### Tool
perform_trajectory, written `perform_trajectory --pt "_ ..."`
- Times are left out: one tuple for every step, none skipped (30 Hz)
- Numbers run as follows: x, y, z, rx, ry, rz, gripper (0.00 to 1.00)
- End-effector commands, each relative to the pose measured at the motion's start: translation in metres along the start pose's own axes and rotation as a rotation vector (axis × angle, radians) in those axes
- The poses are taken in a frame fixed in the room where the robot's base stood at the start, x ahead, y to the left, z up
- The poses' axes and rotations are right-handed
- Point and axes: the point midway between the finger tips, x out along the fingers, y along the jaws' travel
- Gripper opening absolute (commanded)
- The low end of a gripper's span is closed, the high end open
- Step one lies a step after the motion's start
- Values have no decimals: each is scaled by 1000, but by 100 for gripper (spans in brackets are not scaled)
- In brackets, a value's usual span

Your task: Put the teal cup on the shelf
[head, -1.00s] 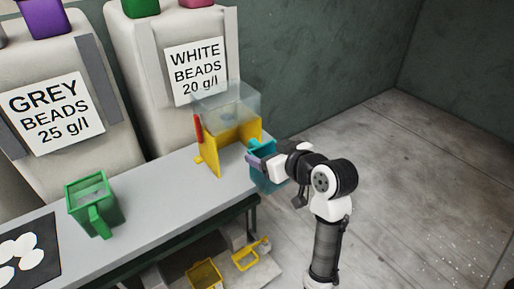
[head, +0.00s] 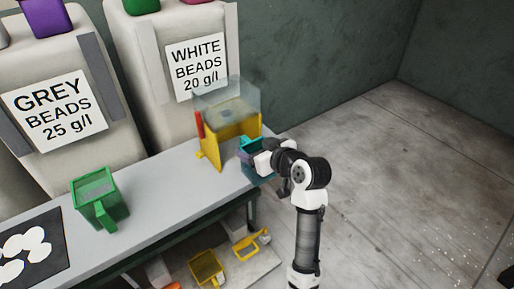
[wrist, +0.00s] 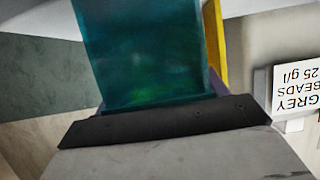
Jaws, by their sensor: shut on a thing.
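The teal cup (wrist: 150,50) fills the upper middle of the wrist view, with my gripper (wrist: 160,110) shut on it. In the head view the teal cup (head: 249,144) shows as a small patch at the right end of the grey bench, beside the yellow stand. My gripper (head: 257,158) and wrist hide most of it. I cannot tell whether the cup touches the bench or the stand. Below the bench is a low shelf (head: 236,276) with yellow cups on it.
The yellow stand (head: 211,150) with a clear hopper (head: 228,106) is close to the gripper. A green cup (head: 98,200) is on the bench (head: 160,180), left of centre. A yellow cup (head: 207,268) sits below. Open floor (head: 400,180) lies to the right.

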Motion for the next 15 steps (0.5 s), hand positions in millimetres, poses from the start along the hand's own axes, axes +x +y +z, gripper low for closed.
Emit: perform_trajectory --pt "1 0 3 0 0 0 45" --pt "2 0 4 0 0 0 45" --pt "1 0 2 0 0 0 76" --pt "1 0 2 0 0 0 80" --pt "1 0 2 0 0 0 84" --pt "1 0 2 0 0 0 89" --pt "1 0 2 0 0 0 93" --pt "1 0 2 0 0 0 94" --pt "1 0 2 0 0 0 94" --pt "1 0 2 0 0 0 94" --pt "1 0 2 0 0 0 94" --pt "1 0 2 0 0 0 94" --pt "1 0 2 0 0 0 94" --pt "1 0 2 0 0 0 94" --pt "1 0 2 0 0 0 94"
